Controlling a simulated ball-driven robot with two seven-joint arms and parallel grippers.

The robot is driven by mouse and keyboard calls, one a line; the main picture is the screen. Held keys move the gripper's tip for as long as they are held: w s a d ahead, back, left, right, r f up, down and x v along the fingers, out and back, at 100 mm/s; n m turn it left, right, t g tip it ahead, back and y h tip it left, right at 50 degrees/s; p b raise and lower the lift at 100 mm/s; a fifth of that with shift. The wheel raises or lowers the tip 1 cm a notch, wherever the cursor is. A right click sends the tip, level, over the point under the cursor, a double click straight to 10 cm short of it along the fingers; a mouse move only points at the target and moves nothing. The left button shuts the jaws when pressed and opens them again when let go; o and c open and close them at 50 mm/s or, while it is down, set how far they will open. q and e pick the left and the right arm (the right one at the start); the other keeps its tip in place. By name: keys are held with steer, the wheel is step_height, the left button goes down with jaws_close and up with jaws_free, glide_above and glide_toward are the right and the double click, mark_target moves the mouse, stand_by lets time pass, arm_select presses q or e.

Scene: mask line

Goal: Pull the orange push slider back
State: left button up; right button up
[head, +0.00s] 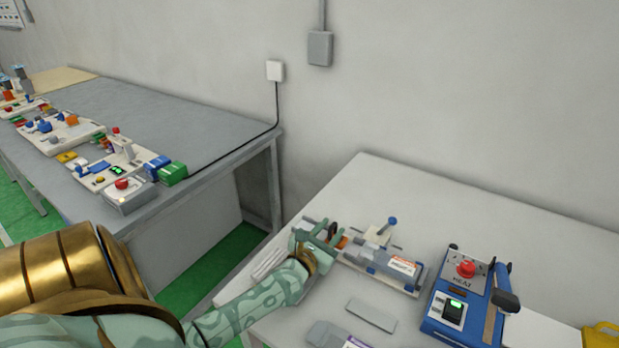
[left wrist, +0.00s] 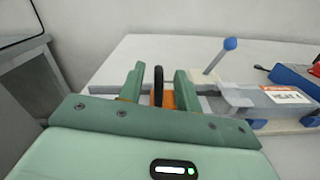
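The orange push slider (head: 342,242) sits on the left part of a grey and white fixture on the right-hand table. In the left wrist view its orange block (left wrist: 168,99) shows partly between my fingers, with a dark upright round part (left wrist: 158,86) beside it. My left gripper (head: 325,236) is over the left end of the fixture. In the left wrist view my left gripper (left wrist: 160,88) is open, one green finger on each side of the dark part, with gaps visible. The slider's lower part is hidden by the gripper. My right gripper is not in view.
A blue-tipped lever (head: 391,222) rises behind the fixture's grey bed. A blue machine (head: 460,295) with a red button stands farther right. A grey plate (head: 371,314) lies in front. A second table (head: 190,110) holds several devices.

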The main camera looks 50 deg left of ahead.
arm_select(q)
steer(key=v, duration=1.2)
steer(key=shift+s+d+p, duration=0.1)
steer(key=shift+s+p, duration=0.1)
steer(key=shift+p, duration=0.1)
steer(key=shift+o, duration=0.3)
